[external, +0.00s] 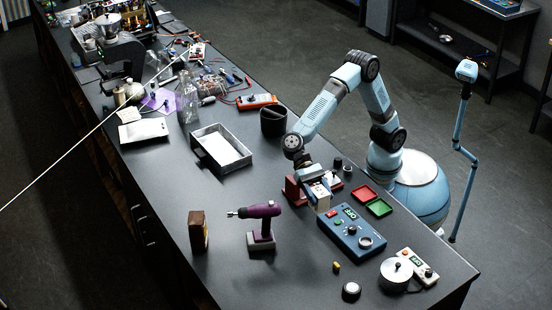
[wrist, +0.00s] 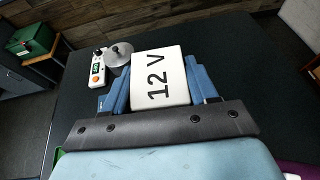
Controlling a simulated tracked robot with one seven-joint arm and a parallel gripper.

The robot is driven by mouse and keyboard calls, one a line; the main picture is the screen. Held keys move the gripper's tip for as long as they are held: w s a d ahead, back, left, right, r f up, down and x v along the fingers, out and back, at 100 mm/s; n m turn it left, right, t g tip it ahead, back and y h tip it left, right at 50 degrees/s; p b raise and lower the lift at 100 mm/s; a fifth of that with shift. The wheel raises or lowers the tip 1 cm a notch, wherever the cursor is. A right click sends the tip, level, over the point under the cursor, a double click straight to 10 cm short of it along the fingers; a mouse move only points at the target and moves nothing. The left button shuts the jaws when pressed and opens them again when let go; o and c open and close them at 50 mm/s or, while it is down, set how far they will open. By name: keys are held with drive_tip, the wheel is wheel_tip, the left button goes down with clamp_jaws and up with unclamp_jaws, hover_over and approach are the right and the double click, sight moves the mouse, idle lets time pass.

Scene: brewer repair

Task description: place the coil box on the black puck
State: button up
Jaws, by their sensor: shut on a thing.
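My gripper (external: 316,188) is shut on a pale box, which I take to be the coil box (external: 319,194). In the wrist view the box's white face reads "12 V" (wrist: 159,77), with a blue finger on either side. In the external view the box is low over the bench, beside a dark red block (external: 294,190); I cannot tell whether it touches anything below. A small black cylinder (external: 338,162) stands behind my gripper.
A blue control box (external: 351,232) is just right of my gripper, with red and green trays (external: 371,200) behind it. A white meter (external: 424,268) with a round metal plate (external: 396,271) stands front right. A purple drill (external: 260,222) stands front left.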

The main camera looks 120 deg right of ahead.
drive_tip(key=s+a+g, duration=0.1)
drive_tip(key=s+a, duration=0.4)
drive_tip(key=a, duration=0.3)
drive_tip(key=s+a, duration=0.5)
drive_tip(key=a, duration=0.4)
hover_over(352, 288)
drive_tip(key=shift+n, duration=0.4)
drive_tip(key=shift+f, duration=9.05)
